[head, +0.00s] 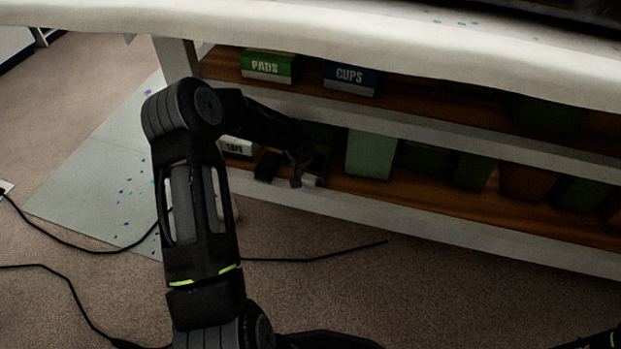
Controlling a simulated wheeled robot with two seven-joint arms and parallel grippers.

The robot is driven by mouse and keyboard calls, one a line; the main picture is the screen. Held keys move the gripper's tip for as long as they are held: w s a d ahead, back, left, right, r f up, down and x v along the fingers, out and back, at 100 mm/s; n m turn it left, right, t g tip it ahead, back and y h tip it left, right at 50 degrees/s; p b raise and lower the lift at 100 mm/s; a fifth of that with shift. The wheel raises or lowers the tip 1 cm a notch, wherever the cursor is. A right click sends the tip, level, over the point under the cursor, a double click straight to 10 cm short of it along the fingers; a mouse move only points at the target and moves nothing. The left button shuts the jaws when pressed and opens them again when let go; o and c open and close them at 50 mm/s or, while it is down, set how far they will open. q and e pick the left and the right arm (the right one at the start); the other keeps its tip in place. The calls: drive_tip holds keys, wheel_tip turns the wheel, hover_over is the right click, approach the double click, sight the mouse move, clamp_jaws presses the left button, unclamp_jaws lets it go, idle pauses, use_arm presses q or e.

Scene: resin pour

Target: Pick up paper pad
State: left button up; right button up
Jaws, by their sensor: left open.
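A green and white box labelled PADS (267,67) stands on the upper shelf under the table, at its left end. I cannot make out a loose paper pad. My left arm reaches up from the bottom and bends right and down toward the lower shelf. My left gripper (288,174) is open at the lower shelf's front edge, below the PADS box and right of a white box labelled TAPE (238,148). The gripper is dark and small here, and I cannot tell whether anything is between its fingers. My right gripper is not in view.
A blue CUPS box (349,78) stands right of the PADS box. A pale green box (370,154) stands right of my left gripper, with several dark containers beyond. The covered tabletop (330,35) overhangs the shelves. Black cables (315,257) lie on the carpet.

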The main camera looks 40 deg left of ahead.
use_arm(q)
drive_tip(key=shift+c, duration=0.4)
drive_tip(key=c, duration=1.3)
